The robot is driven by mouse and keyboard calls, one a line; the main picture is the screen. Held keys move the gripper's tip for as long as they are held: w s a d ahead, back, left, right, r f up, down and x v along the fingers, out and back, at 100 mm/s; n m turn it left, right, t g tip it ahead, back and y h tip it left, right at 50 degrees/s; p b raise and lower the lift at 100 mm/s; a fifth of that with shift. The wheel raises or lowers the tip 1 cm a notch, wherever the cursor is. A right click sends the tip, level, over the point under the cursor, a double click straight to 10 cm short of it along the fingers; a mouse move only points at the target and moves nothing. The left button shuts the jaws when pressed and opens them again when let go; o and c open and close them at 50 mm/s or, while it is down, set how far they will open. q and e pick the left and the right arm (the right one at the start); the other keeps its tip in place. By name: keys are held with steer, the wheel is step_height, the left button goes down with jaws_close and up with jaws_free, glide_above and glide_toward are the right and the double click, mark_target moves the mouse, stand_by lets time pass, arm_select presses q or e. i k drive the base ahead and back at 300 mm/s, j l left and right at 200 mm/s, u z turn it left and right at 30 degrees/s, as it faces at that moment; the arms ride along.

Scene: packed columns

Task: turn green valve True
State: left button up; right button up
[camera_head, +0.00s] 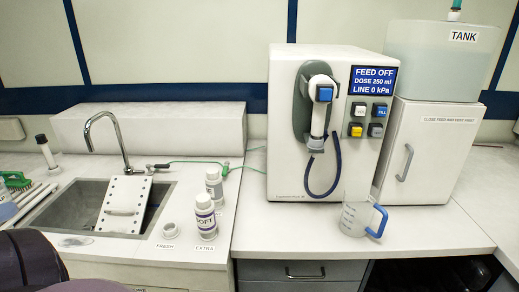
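A thin green line (190,162) runs along the counter behind the sink towards the white machine. A small fitting (151,167) sits at its left end beside the faucet, and a small green piece (225,168) shows at its right part. These are too small to tell which is the valve or how its handle is turned. Neither of my grippers is in view. A dark rounded part at the bottom left corner seems to be mine.
A white machine (282,155) has a display (374,79) reading "FEED OFF", "LINE 0 kPa". A tank (440,65) stands on a white cabinet (438,135). Bottles (206,220), a jug (355,217) and a sink (62,213) occupy the counter.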

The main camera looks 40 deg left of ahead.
mark_target(225, 171)
steer(key=u, duration=1.65)
steer(key=j, duration=0.15)
